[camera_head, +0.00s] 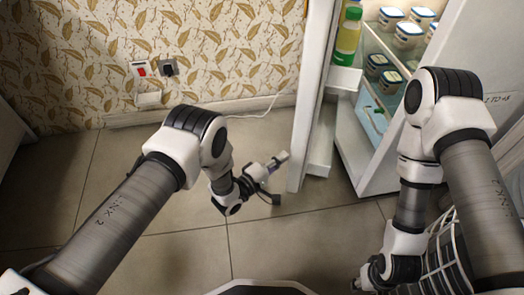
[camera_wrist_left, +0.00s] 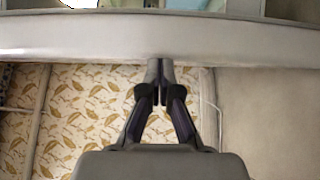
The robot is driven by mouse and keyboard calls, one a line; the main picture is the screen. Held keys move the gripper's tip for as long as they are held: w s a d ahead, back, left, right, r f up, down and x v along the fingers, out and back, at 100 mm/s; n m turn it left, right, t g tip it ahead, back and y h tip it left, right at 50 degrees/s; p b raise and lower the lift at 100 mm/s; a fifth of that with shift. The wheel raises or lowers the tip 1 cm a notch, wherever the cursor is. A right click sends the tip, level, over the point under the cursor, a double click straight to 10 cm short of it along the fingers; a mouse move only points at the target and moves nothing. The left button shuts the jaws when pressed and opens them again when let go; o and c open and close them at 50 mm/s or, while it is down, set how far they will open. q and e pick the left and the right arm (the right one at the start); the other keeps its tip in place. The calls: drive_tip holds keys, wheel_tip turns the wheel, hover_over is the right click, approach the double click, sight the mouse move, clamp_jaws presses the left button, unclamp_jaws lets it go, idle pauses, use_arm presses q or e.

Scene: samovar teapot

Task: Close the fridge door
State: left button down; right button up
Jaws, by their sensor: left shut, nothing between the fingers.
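The white fridge door (camera_head: 309,100) stands open in the head view, swung out from the fridge (camera_head: 377,160), with its shelf side facing right. A tall yellow-green bottle (camera_head: 348,35) stands in a door shelf. My left gripper (camera_head: 283,157) is shut and empty, just left of the door's outer face near its lower part. In the left wrist view its fingertips (camera_wrist_left: 160,65) are at the door panel (camera_wrist_left: 100,38), which crosses the picture. I cannot tell whether they touch it.
The fridge shelves hold several lidded containers (camera_head: 408,35). A wire rack (camera_head: 447,255) stands low at the right, beside my right arm. A wall with sockets (camera_head: 154,68) and a white cable is behind. The tiled floor (camera_head: 270,225) between my arms is clear.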

sight(297, 158)
use_arm(q)
drive_tip(key=shift+s+d+p, duration=0.15)
drive_tip(key=shift+s+d, duration=0.15)
drive_tip(key=shift+d, duration=0.6)
drive_tip(key=shift+s+d+p, duration=0.15)
drive_tip(key=shift+s+d, duration=0.1)
drive_tip(key=shift+d, duration=0.65)
drive_tip(key=shift+a, duration=0.15)
